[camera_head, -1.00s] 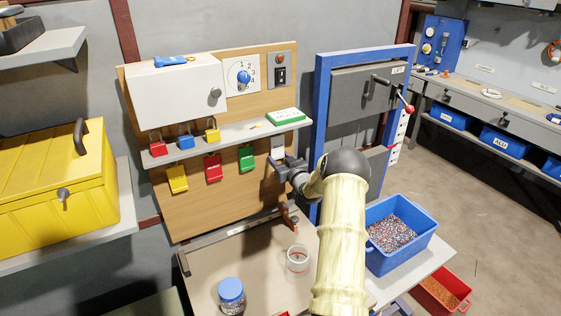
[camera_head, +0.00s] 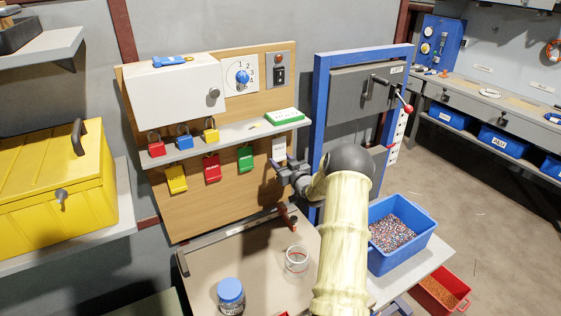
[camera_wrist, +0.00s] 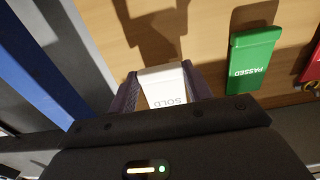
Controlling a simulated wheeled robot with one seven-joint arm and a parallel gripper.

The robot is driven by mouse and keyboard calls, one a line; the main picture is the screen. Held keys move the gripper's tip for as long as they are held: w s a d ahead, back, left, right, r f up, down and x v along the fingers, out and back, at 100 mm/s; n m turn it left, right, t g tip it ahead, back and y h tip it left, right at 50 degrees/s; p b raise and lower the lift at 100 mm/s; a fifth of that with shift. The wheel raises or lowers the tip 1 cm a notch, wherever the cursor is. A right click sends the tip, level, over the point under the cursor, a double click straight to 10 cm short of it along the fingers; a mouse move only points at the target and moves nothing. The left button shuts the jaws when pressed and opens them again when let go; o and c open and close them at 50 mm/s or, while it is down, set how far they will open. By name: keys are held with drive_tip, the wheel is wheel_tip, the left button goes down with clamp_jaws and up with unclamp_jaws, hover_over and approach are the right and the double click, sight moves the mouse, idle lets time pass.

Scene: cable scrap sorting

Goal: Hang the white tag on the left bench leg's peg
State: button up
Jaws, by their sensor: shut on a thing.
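The white tag (camera_head: 279,149) is near the right end of the wooden board, below the grey shelf. In the wrist view the tag (camera_wrist: 163,84) reads "SOLD" upside down and sits between both fingers. My gripper (camera_wrist: 160,76) is shut on it, close in front of the board; it also shows in the head view (camera_head: 281,164). The tag's top end is partly out of clear sight, so I cannot tell whether it still touches a hook. I cannot make out the left bench leg's peg.
Yellow (camera_head: 177,180), red (camera_head: 212,168) and green (camera_head: 245,158) tags hang left of my gripper. A blue frame (camera_head: 320,110) stands close on the right. A glass jar (camera_head: 297,260) and blue-lidded jar (camera_head: 231,291) stand below. A workbench (camera_head: 475,98) stands at the far right, with open floor before it.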

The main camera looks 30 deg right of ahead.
drive_tip(key=shift+s+a+r, duration=0.1)
drive_tip(key=shift+s+a, duration=0.05)
drive_tip(key=shift+s, duration=1.85)
